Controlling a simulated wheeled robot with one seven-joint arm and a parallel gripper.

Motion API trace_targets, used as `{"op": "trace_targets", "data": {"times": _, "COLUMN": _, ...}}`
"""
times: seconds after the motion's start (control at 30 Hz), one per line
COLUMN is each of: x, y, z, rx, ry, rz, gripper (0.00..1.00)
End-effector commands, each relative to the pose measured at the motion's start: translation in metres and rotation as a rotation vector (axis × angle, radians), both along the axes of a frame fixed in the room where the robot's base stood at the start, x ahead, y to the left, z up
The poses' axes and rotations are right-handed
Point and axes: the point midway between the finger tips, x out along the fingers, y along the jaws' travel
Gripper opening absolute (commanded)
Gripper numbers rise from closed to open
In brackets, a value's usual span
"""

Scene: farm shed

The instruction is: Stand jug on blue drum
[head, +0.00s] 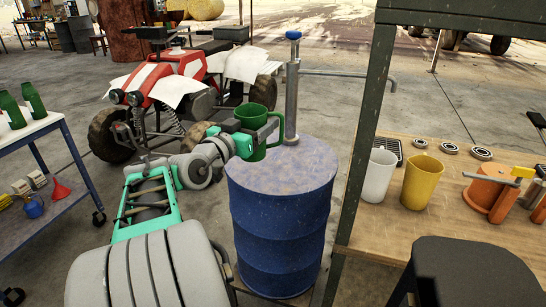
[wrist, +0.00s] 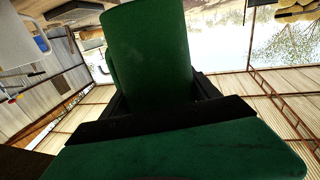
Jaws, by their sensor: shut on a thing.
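A green jug (head: 254,116) is held in my gripper (head: 262,134), which is shut on it. The jug is upright, at the far left part of the top of the blue drum (head: 280,222). I cannot tell whether its base touches the drum top or hangs just above it. In the wrist view the jug (wrist: 150,55) fills the upper middle, between the dark fingers of my gripper (wrist: 152,95). The drum does not show in the wrist view.
A pump with a blue cap (head: 292,90) rises from the drum's far edge, close to the jug. A workbench (head: 345,235) at right holds a white jug (head: 378,176) and a yellow jug (head: 422,182). A red quad bike (head: 170,75) stands behind. The drum top's front is clear.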

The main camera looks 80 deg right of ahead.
Motion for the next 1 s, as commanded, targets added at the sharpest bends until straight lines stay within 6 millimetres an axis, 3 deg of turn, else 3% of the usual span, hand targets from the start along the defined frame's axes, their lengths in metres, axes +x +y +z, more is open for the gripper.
{"op": "trace_targets", "data": {"times": 0.3, "x": -0.008, "y": -0.079, "z": -0.037, "rx": 0.004, "ry": 0.002, "rz": -0.002, "gripper": 0.17}}
{"op": "trace_targets", "data": {"times": 0.5, "x": -0.01, "y": -0.11, "z": -0.078, "rx": 0.001, "ry": 0.001, "rz": 0.001, "gripper": 0.17}}
{"op": "trace_targets", "data": {"times": 0.7, "x": -0.011, "y": -0.124, "z": -0.094, "rx": 0.0, "ry": 0.001, "rz": 0.001, "gripper": 0.17}}
{"op": "trace_targets", "data": {"times": 0.87, "x": -0.01, "y": -0.123, "z": -0.122, "rx": 0.002, "ry": 0.002, "rz": 0.003, "gripper": 0.17}}
{"op": "trace_targets", "data": {"times": 1.0, "x": -0.011, "y": -0.123, "z": -0.123, "rx": -0.002, "ry": 0.0, "rz": 0.003, "gripper": 0.17}}
